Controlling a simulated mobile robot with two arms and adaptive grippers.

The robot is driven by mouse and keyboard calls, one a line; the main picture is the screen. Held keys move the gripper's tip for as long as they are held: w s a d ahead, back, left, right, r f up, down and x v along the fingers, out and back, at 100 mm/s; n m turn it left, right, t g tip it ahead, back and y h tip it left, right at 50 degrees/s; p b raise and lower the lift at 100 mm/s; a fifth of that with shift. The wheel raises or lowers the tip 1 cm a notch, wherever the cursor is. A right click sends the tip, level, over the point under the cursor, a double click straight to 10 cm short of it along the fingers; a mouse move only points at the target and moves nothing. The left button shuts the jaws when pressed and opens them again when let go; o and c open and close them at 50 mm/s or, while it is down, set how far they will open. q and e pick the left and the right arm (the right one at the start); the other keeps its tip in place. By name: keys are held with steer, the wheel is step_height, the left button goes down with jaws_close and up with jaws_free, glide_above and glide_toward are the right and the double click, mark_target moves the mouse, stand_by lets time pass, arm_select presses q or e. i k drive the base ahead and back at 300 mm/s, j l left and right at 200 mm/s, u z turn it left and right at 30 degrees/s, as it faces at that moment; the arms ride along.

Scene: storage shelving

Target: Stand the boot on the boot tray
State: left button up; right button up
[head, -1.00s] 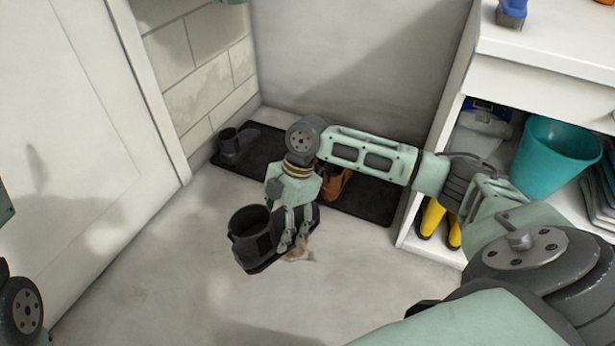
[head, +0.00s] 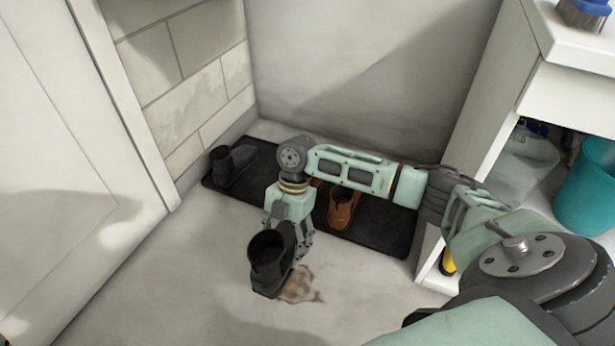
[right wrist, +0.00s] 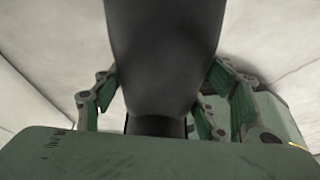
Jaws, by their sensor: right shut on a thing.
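A dark grey boot (head: 268,258) is held by my right gripper (head: 298,243), upright, opening up, in front of the tray in the head view. It looks a little above the floor, though the gap is hard to judge. The right wrist view shows the boot (right wrist: 165,50) between the fingers (right wrist: 165,105). The black boot tray (head: 375,222) lies on the floor along the back wall. On it stand another dark boot (head: 232,163) at the left end and a brown boot (head: 342,207) right of the middle. My arm hides part of the tray. My left gripper is out of view.
A brown muddy stain (head: 299,286) marks the floor beside the held boot. A white shelf unit (head: 478,150) stands at the right with a teal bucket (head: 588,190) and a yellow boot (head: 448,262). A door (head: 75,150) is at the left. The front floor is clear.

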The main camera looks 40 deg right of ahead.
mark_target(274, 176)
steer(key=i+l, duration=0.5)
steer(key=i, duration=0.2)
steer(key=i+l, duration=0.5)
steer(key=i, duration=0.15)
